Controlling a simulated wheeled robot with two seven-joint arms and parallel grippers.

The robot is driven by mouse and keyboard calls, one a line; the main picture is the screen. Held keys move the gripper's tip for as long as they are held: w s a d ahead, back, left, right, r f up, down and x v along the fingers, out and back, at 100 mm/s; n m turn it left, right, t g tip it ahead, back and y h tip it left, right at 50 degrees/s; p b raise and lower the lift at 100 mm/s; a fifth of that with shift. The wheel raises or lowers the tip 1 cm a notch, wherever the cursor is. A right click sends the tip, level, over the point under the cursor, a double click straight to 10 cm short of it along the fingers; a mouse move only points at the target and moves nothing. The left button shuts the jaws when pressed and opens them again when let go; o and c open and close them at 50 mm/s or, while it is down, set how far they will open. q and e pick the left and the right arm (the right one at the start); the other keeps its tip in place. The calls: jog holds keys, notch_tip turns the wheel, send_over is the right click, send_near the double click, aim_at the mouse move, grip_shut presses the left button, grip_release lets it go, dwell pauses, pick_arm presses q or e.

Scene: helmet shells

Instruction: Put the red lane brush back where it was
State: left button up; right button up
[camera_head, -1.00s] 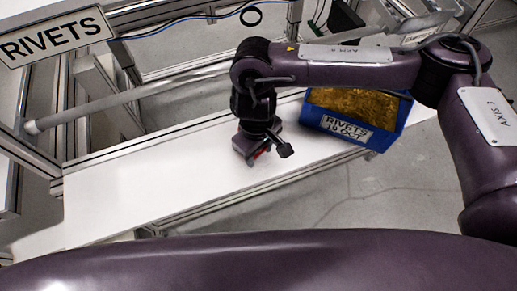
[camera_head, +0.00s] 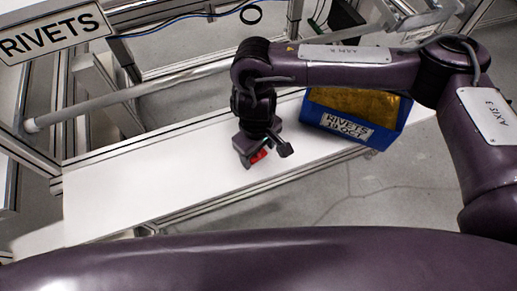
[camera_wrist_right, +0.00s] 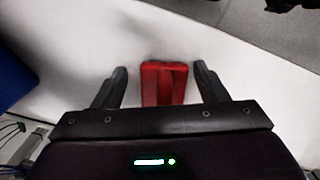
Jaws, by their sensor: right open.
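The red lane brush (camera_head: 259,156) is on the white bench top (camera_head: 140,185), partly hidden by my right gripper in the head view. In the right wrist view the brush (camera_wrist_right: 164,83) is a red block lying between the two fingers, with a gap on each side. My right gripper (camera_head: 266,157) is open around it, low at the bench; its fingers (camera_wrist_right: 160,86) also show in the wrist view. My left gripper is not in view.
A blue bin (camera_head: 384,134) labelled RIVETS, with brass-coloured contents, stands on the bench right of my right gripper. A RIVETS sign (camera_head: 52,36) hangs on the metal frame at upper left. The bench to the left is clear.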

notch_tip(320, 180, up, 8)
jog(key=shift+w+a+r+b, duration=0.1)
jog(key=shift+r+b, duration=0.05)
jog(key=shift+b, duration=0.15)
dwell(0.6)
